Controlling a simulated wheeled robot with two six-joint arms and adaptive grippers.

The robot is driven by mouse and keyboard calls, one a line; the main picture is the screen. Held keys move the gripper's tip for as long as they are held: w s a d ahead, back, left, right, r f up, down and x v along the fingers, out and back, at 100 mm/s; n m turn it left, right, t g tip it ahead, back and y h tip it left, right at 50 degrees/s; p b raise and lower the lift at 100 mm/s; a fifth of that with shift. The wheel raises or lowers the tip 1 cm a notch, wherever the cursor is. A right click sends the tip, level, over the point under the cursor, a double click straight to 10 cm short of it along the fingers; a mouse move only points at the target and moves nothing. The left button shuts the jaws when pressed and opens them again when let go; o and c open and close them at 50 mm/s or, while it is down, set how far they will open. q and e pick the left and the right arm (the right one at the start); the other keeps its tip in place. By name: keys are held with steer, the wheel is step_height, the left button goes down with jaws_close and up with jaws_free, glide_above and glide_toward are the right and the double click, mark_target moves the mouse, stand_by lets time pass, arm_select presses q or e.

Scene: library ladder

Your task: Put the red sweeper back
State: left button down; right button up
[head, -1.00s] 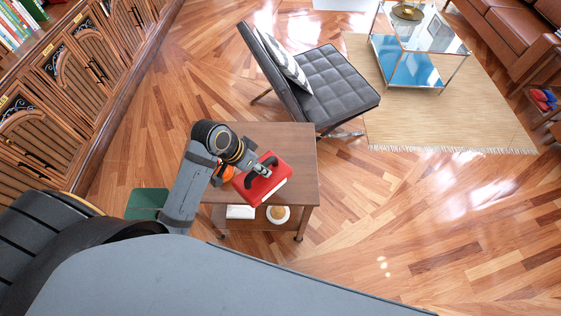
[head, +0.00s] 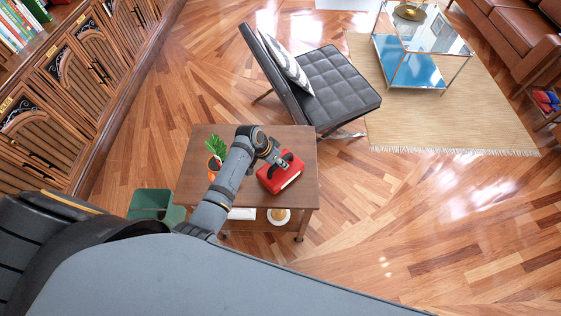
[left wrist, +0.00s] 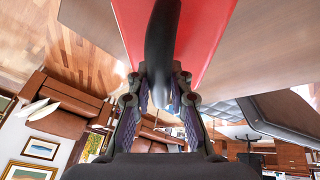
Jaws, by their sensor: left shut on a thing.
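The red sweeper (head: 282,180) is a red block with a black handle, at the right half of the small wooden table (head: 228,141) in the head view. My left gripper (head: 279,161) is shut on the sweeper's black handle. In the left wrist view the black handle (left wrist: 163,40) runs between the fingers of the left gripper (left wrist: 160,88), with the red body (left wrist: 205,30) behind it. I cannot tell whether the sweeper touches the tabletop or hangs just above it. My right gripper is not in view.
A potted plant (head: 215,147) stands at the table's left side, close to my left arm. A green bin (head: 150,200) is on the floor left of the table. A black chair (head: 340,85) stands behind it. A lower shelf holds a round item (head: 278,215).

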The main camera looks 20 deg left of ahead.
arm_select(q)
steer(key=c, duration=1.2)
jaws_free()
steer(key=shift+f, duration=0.1)
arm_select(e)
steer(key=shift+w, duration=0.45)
arm_select(q)
steer(key=shift+r, duration=0.25)
steer(key=v, duration=1.2)
steer(key=shift+f+b, duration=0.1)
steer(key=shift+b, duration=0.3)
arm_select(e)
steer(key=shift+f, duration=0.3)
